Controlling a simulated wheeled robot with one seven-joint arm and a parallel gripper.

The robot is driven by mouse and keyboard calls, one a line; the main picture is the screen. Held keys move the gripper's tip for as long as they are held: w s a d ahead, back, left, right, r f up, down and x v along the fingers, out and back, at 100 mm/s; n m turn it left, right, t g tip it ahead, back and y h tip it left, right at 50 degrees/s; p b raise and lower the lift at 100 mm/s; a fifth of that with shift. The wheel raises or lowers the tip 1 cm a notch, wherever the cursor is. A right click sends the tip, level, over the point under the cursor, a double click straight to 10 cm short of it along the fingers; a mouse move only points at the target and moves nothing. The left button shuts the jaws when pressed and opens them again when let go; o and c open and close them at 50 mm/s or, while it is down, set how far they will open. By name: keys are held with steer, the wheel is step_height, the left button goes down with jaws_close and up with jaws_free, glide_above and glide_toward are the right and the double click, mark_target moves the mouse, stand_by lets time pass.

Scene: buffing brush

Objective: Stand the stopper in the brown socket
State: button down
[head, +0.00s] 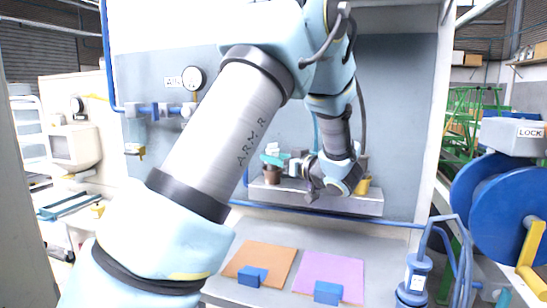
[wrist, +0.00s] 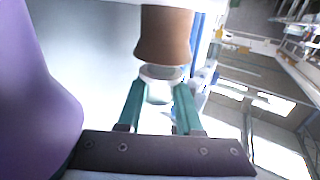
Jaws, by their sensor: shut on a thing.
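My gripper (head: 272,160), with teal fingers, is just above the brown socket (head: 272,176) on the grey shelf. The wrist view shows my gripper (wrist: 158,95) shut on a pale whitish stopper (wrist: 160,74) between the two fingers. The brown socket (wrist: 166,35) is right beyond the fingertips there, its mouth facing the stopper. The stopper's pale rim is lined up with the mouth and at or very close to it. I cannot tell whether it touches or sits inside.
The shelf (head: 330,203) has a yellow object (head: 363,186) at its right, partly behind my wrist. A large purple object (wrist: 35,90) is close on the left in the wrist view. Orange (head: 268,258) and purple (head: 328,272) mats with blue blocks lie below.

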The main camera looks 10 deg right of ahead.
steer(key=shift+f, duration=0.1)
steer(key=c, duration=0.5)
jaws_free()
steer(key=shift+s, duration=0.1)
